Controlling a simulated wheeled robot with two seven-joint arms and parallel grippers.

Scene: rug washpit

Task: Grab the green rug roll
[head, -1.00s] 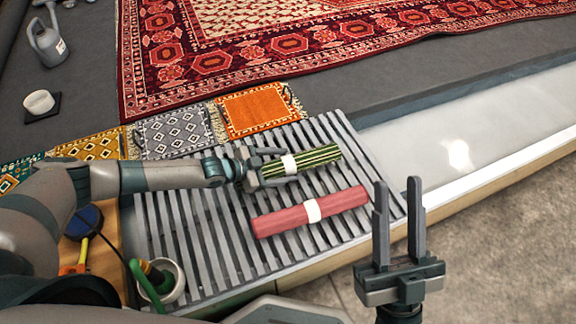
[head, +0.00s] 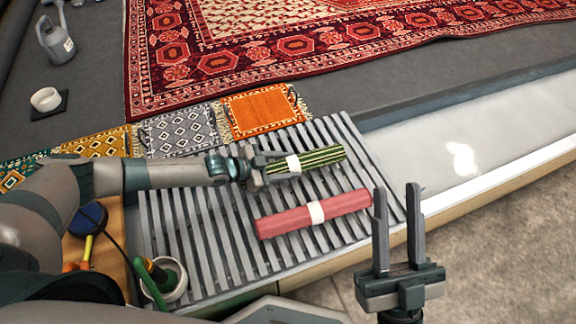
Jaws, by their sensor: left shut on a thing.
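The green rug roll (head: 322,158) has dark and light green stripes and a white band around its middle. It lies at a slant over the far part of the grey slatted rack. My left gripper (head: 282,165) reaches in from the left and is shut on the roll, just left of the white band. The roll's left end is partly hidden by the gripper. I cannot tell whether the roll touches the slats. My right gripper (head: 397,235) is open and empty, pointing up at the right, beyond the rack's near right corner.
A red roll (head: 285,222) with a white band lies on the slatted rack (head: 215,255), nearer me. Small rugs, including an orange one (head: 262,110), lie behind the rack. A white cup (head: 45,99) and a grey watering can (head: 56,42) stand at the far left.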

